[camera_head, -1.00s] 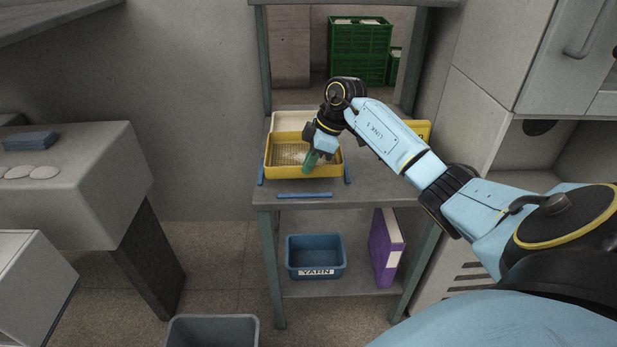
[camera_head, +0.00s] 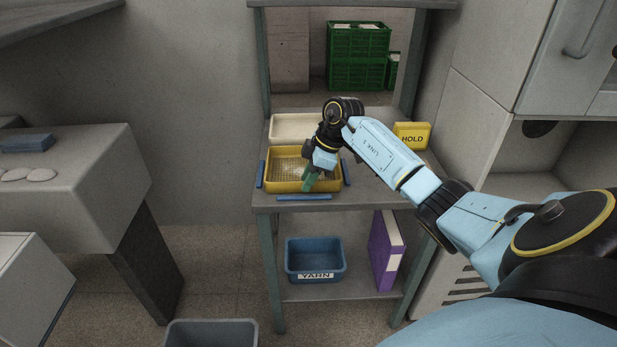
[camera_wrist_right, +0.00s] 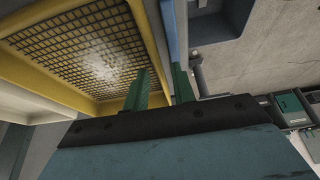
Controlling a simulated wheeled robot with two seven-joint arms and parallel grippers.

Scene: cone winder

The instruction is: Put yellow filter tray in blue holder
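The yellow filter tray (camera_head: 283,184), with a mesh floor, is level between the blue strips of the blue holder (camera_head: 304,197) on the shelf top. Strips show at its left, right and front. I cannot tell whether its base touches the shelf. My right gripper (camera_head: 308,184) reaches down at the tray's front wall. In the right wrist view its green fingers (camera_wrist_right: 162,84) stand on either side of the tray's yellow wall (camera_wrist_right: 150,35), seemingly closed on it. A blue strip (camera_wrist_right: 173,28) runs just outside that wall. My left gripper is not in view.
A cream tray (camera_head: 294,127) lies right behind the yellow tray. A yellow HOLD box (camera_head: 412,135) stands at the back right. A blue YARN bin (camera_head: 315,260) and purple binder (camera_head: 386,248) are on the lower shelf. The shelf top right of the holder is clear.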

